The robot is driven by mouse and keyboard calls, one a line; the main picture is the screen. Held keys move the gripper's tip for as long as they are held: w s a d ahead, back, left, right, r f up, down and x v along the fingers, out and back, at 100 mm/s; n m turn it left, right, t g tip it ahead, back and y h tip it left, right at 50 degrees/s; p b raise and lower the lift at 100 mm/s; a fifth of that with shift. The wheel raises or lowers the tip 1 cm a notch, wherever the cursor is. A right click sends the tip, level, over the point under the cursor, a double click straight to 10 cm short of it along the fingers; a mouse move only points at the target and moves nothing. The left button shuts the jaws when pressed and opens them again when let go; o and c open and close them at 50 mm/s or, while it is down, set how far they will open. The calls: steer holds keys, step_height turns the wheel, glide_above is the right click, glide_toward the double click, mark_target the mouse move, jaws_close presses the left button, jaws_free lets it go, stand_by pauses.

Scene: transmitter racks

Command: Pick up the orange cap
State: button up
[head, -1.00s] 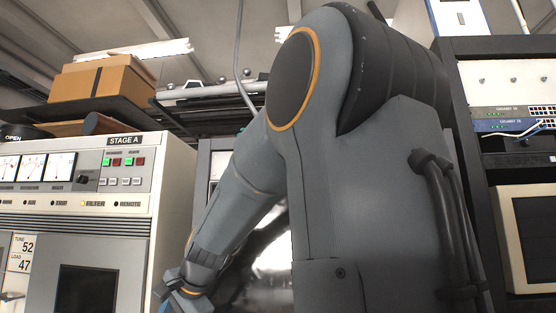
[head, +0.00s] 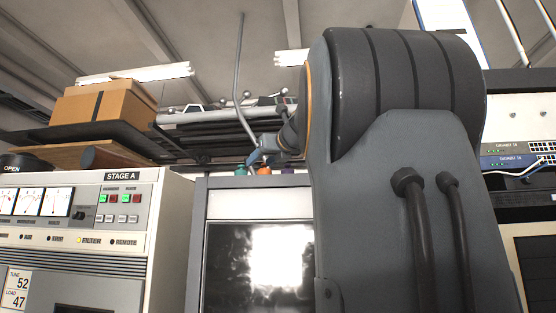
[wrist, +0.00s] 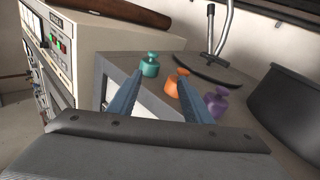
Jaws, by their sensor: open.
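The orange cap (wrist: 172,87) stands on the grey cabinet top between a teal cap (wrist: 149,66) and a purple cap (wrist: 215,103). In the head view the orange cap (head: 264,169) is small at the cabinet's top edge. My gripper (wrist: 161,75) is open, with nothing held between its two blue fingers. In the wrist view the right fingertip overlaps the orange cap and the left fingertip is near the teal cap. I cannot tell whether the fingers touch either cap. In the head view my gripper (head: 258,155) is just above the caps.
A dark base with a thin upright rod (wrist: 209,50) stands behind the caps. A dark curved object (wrist: 288,108) is at the right. The STAGE A cabinet (head: 150,200) is to the left. A cardboard box (head: 103,105) sits on a shelf above it.

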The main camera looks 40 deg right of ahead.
mark_target(265, 167)
steer(key=d, duration=0.1)
steer(key=s+d+m, duration=0.1)
steer(key=d+m+h, duration=0.1)
steer(key=shift+s+d+f, duration=0.2)
steer(key=shift+s+d, duration=0.05)
steer(key=shift+s, duration=0.15)
steer(key=shift+p+x, duration=1.6)
steer(key=shift+x, duration=2.3)
steer(key=c, duration=0.8)
